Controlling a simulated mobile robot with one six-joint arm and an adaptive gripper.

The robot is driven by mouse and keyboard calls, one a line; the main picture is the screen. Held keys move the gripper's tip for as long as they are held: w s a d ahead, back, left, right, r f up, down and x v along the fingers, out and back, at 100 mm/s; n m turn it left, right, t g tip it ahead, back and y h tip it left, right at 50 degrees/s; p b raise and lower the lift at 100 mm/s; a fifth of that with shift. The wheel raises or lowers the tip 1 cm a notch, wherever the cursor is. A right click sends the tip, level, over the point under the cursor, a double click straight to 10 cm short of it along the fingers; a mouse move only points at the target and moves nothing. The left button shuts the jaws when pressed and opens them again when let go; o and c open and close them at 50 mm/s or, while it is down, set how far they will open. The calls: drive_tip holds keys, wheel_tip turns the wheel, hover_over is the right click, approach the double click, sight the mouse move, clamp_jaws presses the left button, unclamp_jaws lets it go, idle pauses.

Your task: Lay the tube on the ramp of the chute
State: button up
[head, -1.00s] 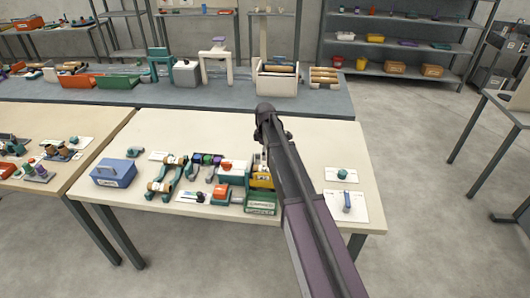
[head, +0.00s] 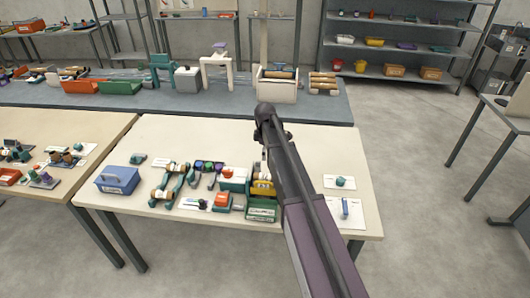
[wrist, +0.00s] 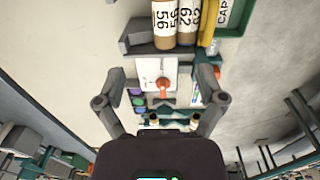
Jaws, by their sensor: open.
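In the head view my gripper (head: 266,112) is above the near table, seen from behind, with my arm hiding part of the table. I cannot tell for certain which object is the chute or its ramp.
On the near table (head: 220,135) stand a blue box (head: 117,180), teal stands with brown rolls (head: 166,188), and a green tray (head: 262,209) labelled CAPS (wrist: 233,14). The table's back part is clear. Behind it, a grey table holds a white bin (head: 277,92) with tubes.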

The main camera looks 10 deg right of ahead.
idle(0.4)
drive_tip(key=s+m, duration=1.4)
drive_tip(key=s, duration=1.4)
drive_tip(key=shift+s, duration=0.4)
drive_tip(key=shift+d, duration=0.1)
wheel_tip(320, 180, down, 2)
drive_tip(key=shift+f+b, duration=0.1)
drive_tip(key=shift+b, duration=0.95)
